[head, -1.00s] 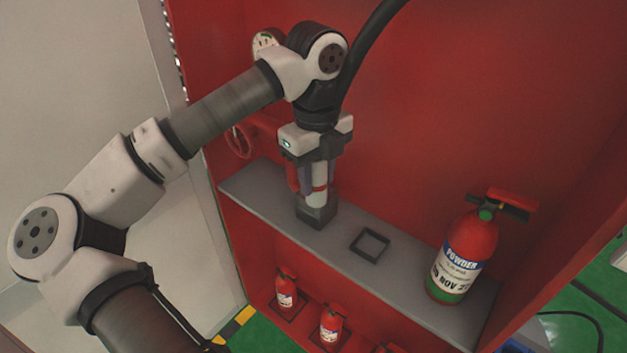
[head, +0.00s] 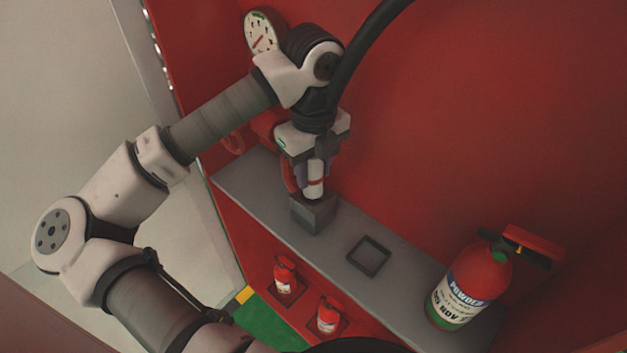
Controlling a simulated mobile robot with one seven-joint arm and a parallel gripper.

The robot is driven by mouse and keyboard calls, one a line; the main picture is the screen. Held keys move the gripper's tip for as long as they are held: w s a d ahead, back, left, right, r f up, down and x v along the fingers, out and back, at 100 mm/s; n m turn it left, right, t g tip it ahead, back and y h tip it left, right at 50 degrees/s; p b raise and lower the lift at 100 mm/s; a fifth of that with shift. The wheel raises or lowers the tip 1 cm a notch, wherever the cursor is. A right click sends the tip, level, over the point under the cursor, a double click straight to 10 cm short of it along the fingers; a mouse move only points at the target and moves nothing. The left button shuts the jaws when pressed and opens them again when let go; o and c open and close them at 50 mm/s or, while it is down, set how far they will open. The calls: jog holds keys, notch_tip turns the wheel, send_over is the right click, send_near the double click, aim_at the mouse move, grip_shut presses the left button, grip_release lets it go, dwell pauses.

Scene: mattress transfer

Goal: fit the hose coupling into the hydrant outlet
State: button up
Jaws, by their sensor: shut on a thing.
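My gripper (head: 312,172) points down over the left part of the grey shelf. It is shut on a white, red-banded cylindrical piece (head: 315,188), which may be the hose coupling. The piece stands roughly upright, its lower end at the top of a square grey block (head: 314,214) on the shelf. I cannot tell whether it sits inside the block or only above it. A red pipe fitting (head: 266,122) and a red handwheel (head: 236,142) show behind the arm. The hydrant outlet is not clearly visible; the gripper hides part of this area.
A powder extinguisher (head: 470,284) stands on the right of the grey shelf (head: 250,185). An empty square frame (head: 368,257) lies between it and the block. Small extinguishers (head: 284,277) stand below. Red cabinet walls enclose the shelf.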

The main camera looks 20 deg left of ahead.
aim_at(314, 184)
notch_tip(314, 184, down, 4)
jog(key=shift+f+p, duration=0.1)
jog(key=shift+p, duration=0.25)
jog(key=shift+s+d+f+b, duration=0.15)
jog(key=shift+f+b, duration=0.45)
jog(key=shift+b, duration=0.45)
jog(key=o, duration=1.2)
jog(key=shift+f, duration=0.1)
jog(key=shift+s, duration=0.1)
jog(key=shift+r+p, duration=0.85)
jog(key=shift+p, duration=0.1)
jog(key=r, duration=0.4)
jog(key=r+b, duration=0.1)
jog(key=r, duration=0.3)
jog(key=r+b, duration=0.1)
jog(key=r, duration=0.3)
jog(key=shift+w, duration=0.25)
